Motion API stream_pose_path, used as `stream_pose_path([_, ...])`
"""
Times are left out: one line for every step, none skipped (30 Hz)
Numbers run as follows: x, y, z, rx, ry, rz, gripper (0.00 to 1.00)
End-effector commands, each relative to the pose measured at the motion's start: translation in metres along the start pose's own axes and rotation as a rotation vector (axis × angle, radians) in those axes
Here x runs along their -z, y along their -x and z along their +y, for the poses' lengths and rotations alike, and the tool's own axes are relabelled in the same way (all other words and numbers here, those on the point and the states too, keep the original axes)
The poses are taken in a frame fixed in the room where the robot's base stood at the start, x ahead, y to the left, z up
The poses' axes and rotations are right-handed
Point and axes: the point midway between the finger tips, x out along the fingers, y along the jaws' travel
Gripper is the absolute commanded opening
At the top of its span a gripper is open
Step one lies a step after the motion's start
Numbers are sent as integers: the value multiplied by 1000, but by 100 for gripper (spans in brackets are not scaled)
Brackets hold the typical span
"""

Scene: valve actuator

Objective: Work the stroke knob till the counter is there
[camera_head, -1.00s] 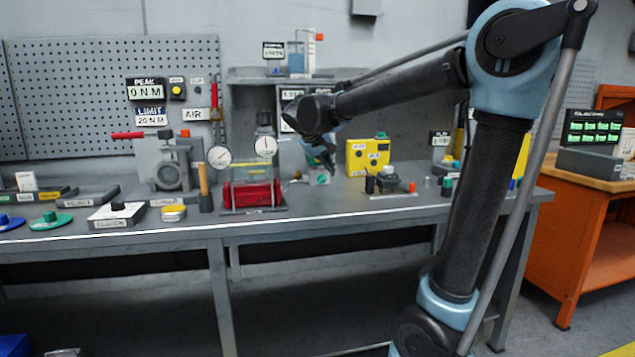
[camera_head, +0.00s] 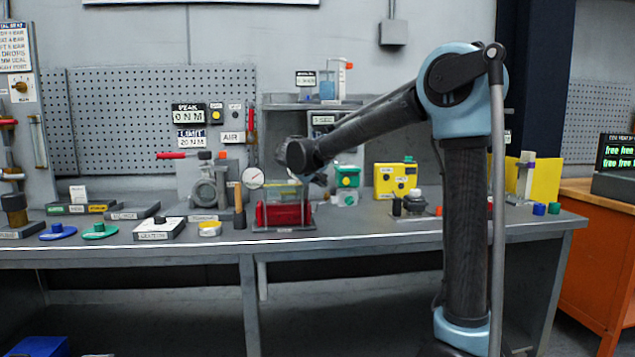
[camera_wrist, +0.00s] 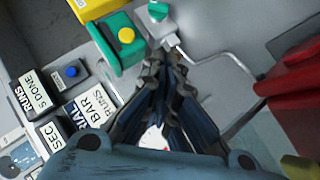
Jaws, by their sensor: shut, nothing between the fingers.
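My gripper (camera_wrist: 165,60) is shut and empty in the wrist view, its fingertips together over the bench. In the head view my gripper (camera_head: 318,180) hangs above the bench, partly behind my wrist. Just beyond the fingertips is a grey block with a small green knob (camera_wrist: 157,12), apart from them; it also shows in the head view (camera_head: 345,198). A green box with a yellow button (camera_wrist: 127,36) stands beside it. I cannot tell which is the stroke knob, nor read any count.
A clear case with a red body (camera_head: 283,214) stands below my gripper's left. A bent metal rod (camera_wrist: 225,62) runs near the fingers. A yellow box (camera_head: 396,180) stands to the right.

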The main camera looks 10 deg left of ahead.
Motion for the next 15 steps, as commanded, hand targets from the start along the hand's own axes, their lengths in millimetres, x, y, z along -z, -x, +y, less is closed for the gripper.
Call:
stream_pose_path([0,-10,1,-2,-1,-3,0])
stream_pose_path([0,-16,1,-2,-1,-3,0])
stream_pose_path([0,-22,1,-1,-2,-2,0])
stream_pose_path([-1,-28,1,-2,-2,-2,0])
stream_pose_path([-1,-33,1,-2,-2,-3,0])
stream_pose_path([0,-40,1,-2,-2,-3,0])
stream_pose_path([0,-46,1,-2,-1,-2,0])
stream_pose_path([-1,-51,1,-2,-1,-2,0])
stream_pose_path([-1,-58,1,-2,-1,-2,0])
stream_pose_path([0,-63,1,-2,-1,-2,0])
stream_pose_path([0,-68,1,-2,-1,-2,0])
stream_pose_path([-1,-76,1,-2,-2,-2,0])
stream_pose_path([-1,-81,1,-2,-2,-2,0])
stream_pose_path([-1,-86,1,-2,-2,-2,0])
stream_pose_path([0,-93,1,-1,-1,-2,0])
